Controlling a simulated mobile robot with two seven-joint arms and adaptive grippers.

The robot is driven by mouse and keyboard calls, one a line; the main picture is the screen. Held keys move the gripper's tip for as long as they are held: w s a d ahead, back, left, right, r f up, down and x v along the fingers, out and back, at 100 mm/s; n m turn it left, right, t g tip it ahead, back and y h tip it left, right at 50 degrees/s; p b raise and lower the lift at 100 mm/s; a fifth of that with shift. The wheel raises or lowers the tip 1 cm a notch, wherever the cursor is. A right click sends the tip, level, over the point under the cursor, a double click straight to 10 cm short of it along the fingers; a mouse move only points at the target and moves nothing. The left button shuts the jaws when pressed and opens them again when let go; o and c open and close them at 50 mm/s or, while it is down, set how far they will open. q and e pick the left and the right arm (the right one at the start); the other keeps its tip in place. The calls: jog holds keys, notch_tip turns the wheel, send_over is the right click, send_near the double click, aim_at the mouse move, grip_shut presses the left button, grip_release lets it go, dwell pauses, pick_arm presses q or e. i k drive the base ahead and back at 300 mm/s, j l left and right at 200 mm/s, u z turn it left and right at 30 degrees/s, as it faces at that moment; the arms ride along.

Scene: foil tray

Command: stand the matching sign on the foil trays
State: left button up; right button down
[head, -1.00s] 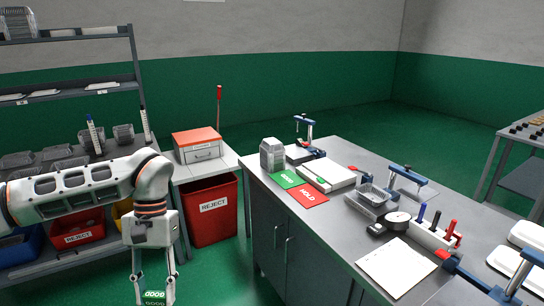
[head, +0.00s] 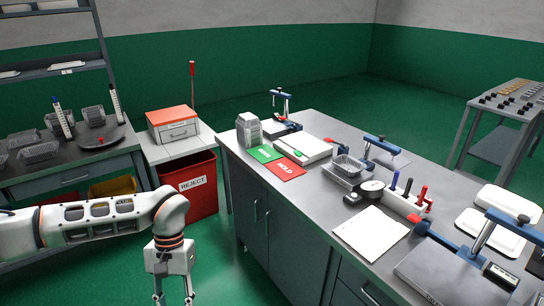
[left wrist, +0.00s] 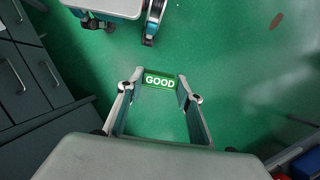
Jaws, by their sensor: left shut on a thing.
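My left gripper (head: 174,299) hangs at the bottom edge of the head view, its fingertips cut off. In the left wrist view it is shut on a small green GOOD sign (left wrist: 159,81), held over the green floor. More foil trays (head: 40,152) are on the left shelf unit. My right gripper is not in view.
A grey bench (head: 325,205) fills the right, with clamps, markers, a round gauge (head: 372,188) and a paper sheet (head: 371,233). A red REJECT bin (head: 192,192) stands beside a white table with an orange-lidded box (head: 173,118). Open floor lies between gripper and bench.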

aim_at(248, 116)
jog(key=i+j+z, duration=0.1)
jog(key=z, duration=0.25)
jog(key=j+z, duration=0.1)
jog(key=z, duration=0.25)
jog(key=i+j+z, duration=0.1)
jog(key=z, duration=0.3)
jog(key=i+j+z, duration=0.1)
jog(key=j+z, duration=0.4)
jog(key=j, duration=0.3)
jog(key=j+z, duration=0.25)
jog(key=j, duration=1.4)
jog(key=j+z, duration=0.1)
jog(key=j, duration=0.75)
jog(key=k, duration=0.05)
